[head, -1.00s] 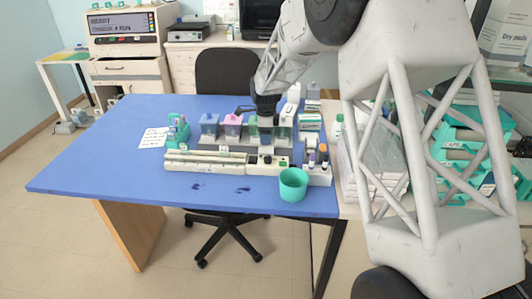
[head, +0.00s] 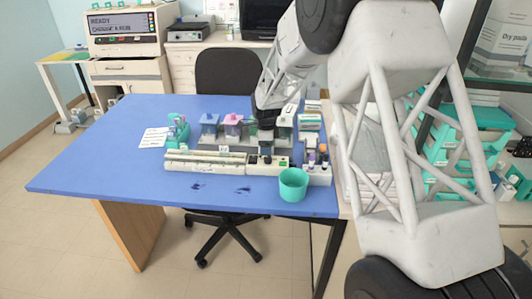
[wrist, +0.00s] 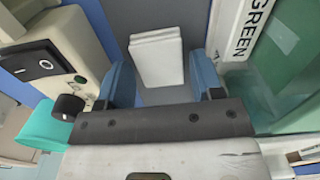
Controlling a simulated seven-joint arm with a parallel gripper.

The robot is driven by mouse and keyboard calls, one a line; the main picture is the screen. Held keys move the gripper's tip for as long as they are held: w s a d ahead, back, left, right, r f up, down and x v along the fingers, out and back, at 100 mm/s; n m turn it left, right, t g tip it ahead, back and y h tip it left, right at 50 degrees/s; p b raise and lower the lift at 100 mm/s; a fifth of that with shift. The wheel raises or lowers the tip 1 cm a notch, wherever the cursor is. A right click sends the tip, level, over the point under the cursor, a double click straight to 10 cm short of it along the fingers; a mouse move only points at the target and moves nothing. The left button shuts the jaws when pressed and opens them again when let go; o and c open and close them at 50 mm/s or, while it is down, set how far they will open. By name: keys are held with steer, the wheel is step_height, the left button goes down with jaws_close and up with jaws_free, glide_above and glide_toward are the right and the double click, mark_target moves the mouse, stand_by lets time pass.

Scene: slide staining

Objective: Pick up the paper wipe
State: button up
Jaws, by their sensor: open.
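The paper wipe (wrist: 158,54) is a small white folded pad on a grey surface, seen in the wrist view. My gripper (wrist: 160,78) is open, with one blue finger on each side of the wipe's near end. I cannot tell whether the fingers touch it. In the head view my gripper (head: 266,143) is low over the staining row on the blue table (head: 110,165). I cannot make out the wipe in the head view.
A cream unit with a black switch (wrist: 45,65) is close left of my gripper. A green-labelled glass jar (wrist: 285,75) is close on the right. A teal cup (head: 293,185) stands in front. The table's left side is mostly clear.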

steer(key=shift+f, duration=0.4)
steer(key=c, duration=0.7)
